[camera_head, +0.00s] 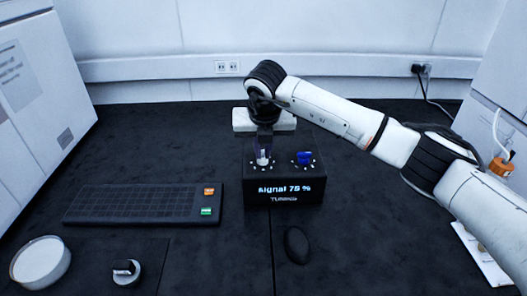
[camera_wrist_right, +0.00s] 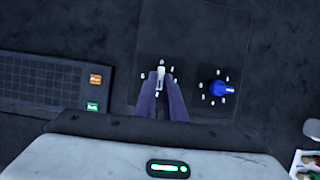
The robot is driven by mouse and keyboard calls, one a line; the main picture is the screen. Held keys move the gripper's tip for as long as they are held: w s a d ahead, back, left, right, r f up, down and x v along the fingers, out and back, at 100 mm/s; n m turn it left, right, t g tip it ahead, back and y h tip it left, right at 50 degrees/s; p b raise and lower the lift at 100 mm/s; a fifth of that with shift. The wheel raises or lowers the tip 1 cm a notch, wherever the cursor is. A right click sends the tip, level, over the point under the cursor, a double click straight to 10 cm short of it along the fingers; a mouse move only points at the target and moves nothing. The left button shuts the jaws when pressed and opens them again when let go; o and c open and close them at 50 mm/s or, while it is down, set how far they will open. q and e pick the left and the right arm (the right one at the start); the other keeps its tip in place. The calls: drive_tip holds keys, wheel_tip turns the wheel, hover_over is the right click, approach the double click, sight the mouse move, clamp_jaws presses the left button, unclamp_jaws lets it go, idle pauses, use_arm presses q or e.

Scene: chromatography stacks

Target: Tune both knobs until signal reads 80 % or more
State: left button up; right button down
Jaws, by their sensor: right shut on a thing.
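The black tuning box (camera_head: 284,197) stands at the middle of the bench, and its front display reads "signal 75 %", though the last digit is a little blurred. A white knob (camera_head: 263,158) is on the left of its top, and a blue knob (camera_head: 304,158) is on the right. My right gripper (camera_head: 264,150) points down at the white knob and is shut on it. In the right wrist view the two fingers (camera_wrist_right: 161,88) close around the white knob (camera_wrist_right: 160,76), and the blue knob (camera_wrist_right: 222,89) is free beside them. My left gripper is not in view.
A dark keyboard-like panel (camera_head: 130,203) with orange and green keys lies left of the box. A black mouse-shaped object (camera_head: 297,245) lies in front. A round white dish (camera_head: 40,262) and a small knob-like piece (camera_head: 126,271) are at the front left.

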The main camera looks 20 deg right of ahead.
drive_tip(key=shift+r, duration=0.1)
idle(0.4)
drive_tip(key=c, duration=1.8)
unclamp_jaws()
drive_tip(key=shift+c, duration=0.2)
drive_tip(key=b+v, duration=0.1)
drive_tip(key=v, duration=0.9)
drive_tip(key=shift+r, duration=0.1)
